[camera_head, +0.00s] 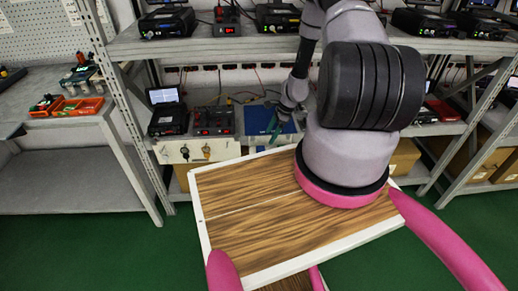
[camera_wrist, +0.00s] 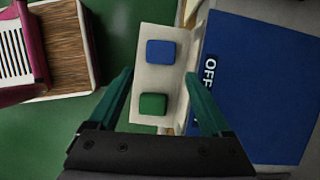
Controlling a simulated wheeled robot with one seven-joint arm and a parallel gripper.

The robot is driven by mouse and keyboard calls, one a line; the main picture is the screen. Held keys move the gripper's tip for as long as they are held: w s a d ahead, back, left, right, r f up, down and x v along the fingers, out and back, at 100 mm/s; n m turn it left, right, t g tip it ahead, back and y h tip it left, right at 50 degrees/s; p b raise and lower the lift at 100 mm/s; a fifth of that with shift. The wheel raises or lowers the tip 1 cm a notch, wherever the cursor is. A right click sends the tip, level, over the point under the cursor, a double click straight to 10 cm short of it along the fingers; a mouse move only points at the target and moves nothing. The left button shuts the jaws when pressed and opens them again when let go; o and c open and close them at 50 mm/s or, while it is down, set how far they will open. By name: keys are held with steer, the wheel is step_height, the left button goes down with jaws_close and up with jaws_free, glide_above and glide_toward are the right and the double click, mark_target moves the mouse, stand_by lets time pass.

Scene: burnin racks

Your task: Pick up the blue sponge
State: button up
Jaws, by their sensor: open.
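The blue sponge (camera_wrist: 160,51) is a small rounded block on a narrow pale surface (camera_wrist: 157,78), seen in the wrist view. My gripper (camera_wrist: 159,75) is open, with one teal finger on either side of the pale strip. The blue sponge shows just beyond the fingertips, between their lines, and nothing is held. In the head view my gripper (camera_head: 279,128) reaches down at the middle rack's lower shelf. I cannot make out the blue sponge there.
A similar green block (camera_wrist: 152,104) lies nearer my gripper on the same strip. A large blue panel marked "OFF" (camera_wrist: 255,90) is close on the right. In the head view, black devices (camera_head: 167,118) stand left on the lower shelf, under an upper shelf (camera_head: 210,45).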

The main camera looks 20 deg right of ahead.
mark_target(263, 149)
steer(key=x, duration=0.9)
steer(key=shift+a+f, duration=0.15)
steer(key=shift+f, duration=0.05)
steer(key=shift+c, duration=0.3)
steer(key=c, duration=1)
steer(key=shift+c, duration=0.2)
step_height(263, 149, up, 10)
